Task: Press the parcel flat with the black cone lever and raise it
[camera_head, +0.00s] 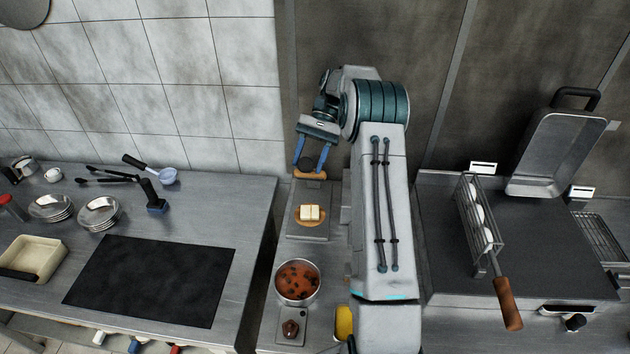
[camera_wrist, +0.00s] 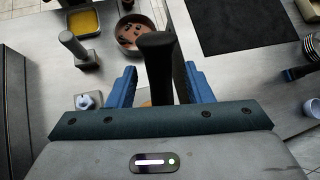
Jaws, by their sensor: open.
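The black cone lever (camera_wrist: 157,65) stands between the two blue fingers of my gripper (camera_wrist: 160,88) in the wrist view, with a narrow gap on each side. In the head view my gripper (camera_head: 311,160) is open over the lever's dark knob (camera_head: 306,166), at the back of the narrow counter. A wooden bar (camera_head: 311,176) lies just below the fingertips. The pale, square parcel (camera_head: 309,212) sits on a round wooden board in front of the lever. In the wrist view the parcel is mostly hidden behind the lever and my gripper.
A pot of red stew (camera_head: 297,281) stands in front of the parcel. A yellow tray (camera_head: 344,322) is beside my arm. A grill with a wire basket (camera_head: 480,215) is to the right. A dark mat (camera_head: 150,280), bowls and utensils occupy the left counter.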

